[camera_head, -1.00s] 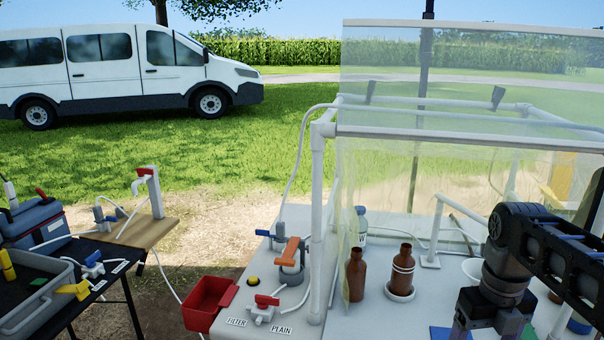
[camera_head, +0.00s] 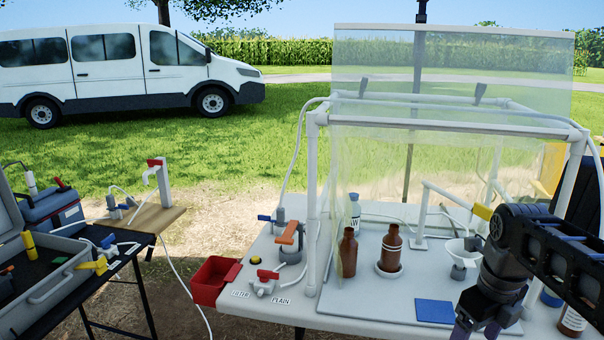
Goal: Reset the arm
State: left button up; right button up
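My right arm comes in at the right edge of the head view, its dark links in front of the table's right part. My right gripper (camera_head: 474,328) points down near the table's front edge, right of the blue square pad. Its fingertips are cut off by the bottom of the picture, so its opening does not show. I see nothing held in it. My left gripper and arm do not show.
A white table (camera_head: 370,318) carries a clear-sheeted pipe frame (camera_head: 312,200), brown bottles (camera_head: 391,250), a blue pad (camera_head: 435,311) and a white funnel (camera_head: 463,249). A red bin (camera_head: 213,281) hangs at its left. A dark table (camera_head: 120,256) with a grey case stands left.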

jog(key=w+f+n+t+y+p, duration=0.1)
jog(key=w+f+n+t, duration=0.2)
jog(key=w+f+n, duration=0.35)
jog(key=w+f+n+t+y+p, duration=0.1)
jog(key=w+f+n+t+p, duration=0.15)
jog(key=f+n, duration=0.65)
jog(key=s+a+f+n+y+p, duration=0.1)
jog(key=s+a+f+n+p, duration=0.25)
jog(key=a+f+n, duration=0.7)
jog(key=s+a+f+n+g+p, duration=0.1)
jog(key=s+a+f+n+g, duration=0.1)
jog(key=s+a, duration=0.6)
jog(key=s+a+f+n+g+y+p, duration=0.1)
jog(key=s+a+f+g, duration=0.3)
jog(key=s+a, duration=0.5)
jog(key=s+f+n+p, duration=0.1)
jog(key=s, duration=0.3)
jog(key=shift+s+f+n, duration=0.3)
jog(key=shift+f, duration=0.1)
